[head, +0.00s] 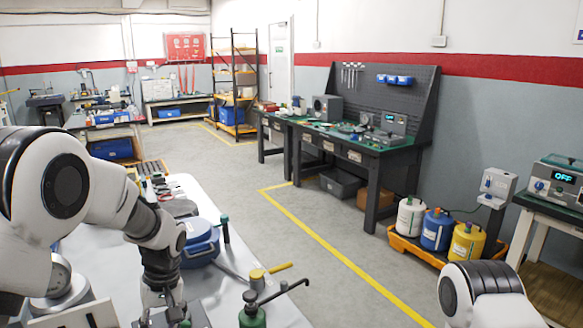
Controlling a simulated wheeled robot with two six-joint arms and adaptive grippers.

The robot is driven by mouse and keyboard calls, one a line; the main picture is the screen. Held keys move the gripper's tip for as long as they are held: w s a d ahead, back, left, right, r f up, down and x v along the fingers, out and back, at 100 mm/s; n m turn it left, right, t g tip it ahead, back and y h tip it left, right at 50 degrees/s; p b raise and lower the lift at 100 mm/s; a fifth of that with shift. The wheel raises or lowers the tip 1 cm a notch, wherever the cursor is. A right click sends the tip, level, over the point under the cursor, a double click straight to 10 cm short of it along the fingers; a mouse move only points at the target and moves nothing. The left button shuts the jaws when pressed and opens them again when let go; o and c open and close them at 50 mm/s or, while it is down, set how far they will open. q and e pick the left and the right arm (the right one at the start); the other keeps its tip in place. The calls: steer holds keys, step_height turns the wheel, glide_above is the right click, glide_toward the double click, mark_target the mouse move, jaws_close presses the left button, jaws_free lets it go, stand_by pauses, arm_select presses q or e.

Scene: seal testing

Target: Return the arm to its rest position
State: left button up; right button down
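My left arm comes in from the left over the white table (235,285). Its gripper (168,312) points down near the table's front, at the bottom edge of the view. Its fingertips are small and partly cut off, so I cannot tell whether they are open or shut, or whether they hold the small green thing beside them. Part of my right arm shows at the bottom right; its gripper is out of view.
A blue round case (200,243) sits behind the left gripper. Gas cylinders (437,230) stand on a yellow tray by the wall. The floor between table and workbench is clear.

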arm_select(q)
steer(key=shift+g, duration=0.9)
steer(key=x, duration=0.5)
steer(key=d+x, duration=0.1)
steer(key=x, duration=0.1)
steer(key=shift+s+a+f, duration=0.1)
steer(key=shift+f, duration=0.15)
steer(key=s+d+f+m+h, duration=0.1)
steer(key=s+f+m, duration=0.1)
steer(key=s+f, duration=1.05)
steer(key=s+d+f+m+h, duration=0.1)
steer(key=s+f, duration=0.7)
steer(key=s, duration=1)
steer(key=w+m+t, duration=0.2)
steer(key=w, duration=0.1)
steer(key=w+t, duration=0.1)
steer(key=w, duration=0.1)
steer(key=shift+w+a+r+m+t, duration=0.1)
steer(key=shift+a+r+m+t, duration=0.2)
steer(key=shift+m, duration=0.1)
steer(key=shift+d, duration=0.1)
